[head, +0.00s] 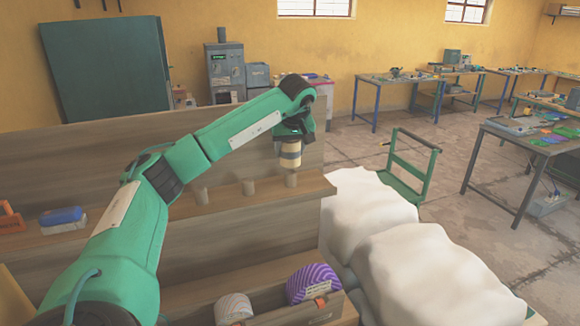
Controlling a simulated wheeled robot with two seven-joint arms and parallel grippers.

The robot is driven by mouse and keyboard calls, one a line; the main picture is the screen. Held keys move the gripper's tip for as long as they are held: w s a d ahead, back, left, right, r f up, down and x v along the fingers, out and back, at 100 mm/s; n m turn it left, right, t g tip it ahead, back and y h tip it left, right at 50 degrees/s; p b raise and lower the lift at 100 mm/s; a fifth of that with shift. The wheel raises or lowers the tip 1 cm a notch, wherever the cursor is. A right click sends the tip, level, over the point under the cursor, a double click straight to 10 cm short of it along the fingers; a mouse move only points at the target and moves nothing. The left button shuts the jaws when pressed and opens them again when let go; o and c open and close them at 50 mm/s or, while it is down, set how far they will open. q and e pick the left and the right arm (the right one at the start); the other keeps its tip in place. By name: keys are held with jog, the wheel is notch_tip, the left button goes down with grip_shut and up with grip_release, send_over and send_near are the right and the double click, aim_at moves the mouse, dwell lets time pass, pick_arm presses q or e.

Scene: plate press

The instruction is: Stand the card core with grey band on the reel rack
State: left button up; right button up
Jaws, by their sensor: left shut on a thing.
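My left gripper (291,139) points down and is shut on the card core with grey band (290,155), a tan cylinder with a grey ring around it. The core is upright, above the right-hand peg (291,180) of the reel rack (225,206). I cannot tell exactly how wide the gap between core and peg is. Two more short pegs stand bare to the left, a middle peg (248,187) and a left peg (201,194). My fingers hide the top of the core. My right gripper is out of view.
A blue block (61,216) and an orange tool (10,219) are on the shelf at left. A purple striped roll (313,283) and a pale roll (233,308) sit in the lower tray. White sacks (420,260) lie right of the rack. A green trolley (410,170) stands behind.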

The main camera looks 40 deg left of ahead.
aim_at(290, 171)
pick_arm(q)
notch_tip(290, 171, down, 4)
jog(key=shift+r+p, duration=0.25)
jog(key=shift+p, duration=0.15)
notch_tip(290, 171, down, 3)
jog(key=shift+r+p, duration=0.1)
jog(key=shift+p, duration=0.55)
jog(key=shift+f, duration=0.4)
jog(key=o, duration=1)
jog(key=shift+f, duration=0.1)
jog(key=shift+c, duration=0.2)
jog(key=b+v, duration=0.4)
jog(key=v, duration=0.7)
jog(key=shift+d, duration=0.1)
jog(key=shift+s+d+r, duration=0.1)
jog(key=shift+d+r, duration=0.05)
jog(key=shift+r, duration=0.45)
